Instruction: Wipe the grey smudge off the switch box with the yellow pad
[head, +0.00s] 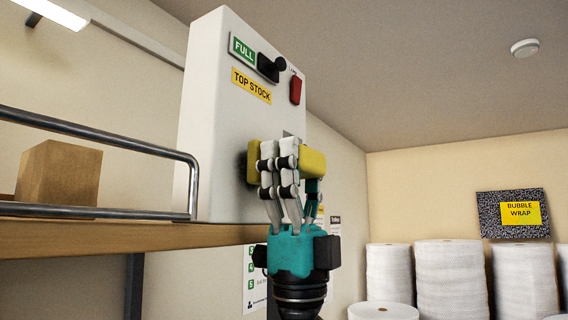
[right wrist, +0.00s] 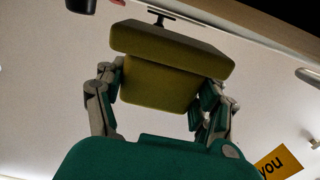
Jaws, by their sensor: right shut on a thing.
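The pad also shows between the fingers in the right wrist view (right wrist: 165,82). I cannot tell whether the pad touches the box. My left gripper is not in view.
A black lever (head: 272,66) and a red switch (head: 296,90) sit above the pad, by the green FULL label and yellow TOP STOCK label. A wooden shelf (head: 120,236) with a metal rail (head: 100,131) and a carton (head: 60,174) is at left. Bubble wrap rolls (head: 450,280) stand at right.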

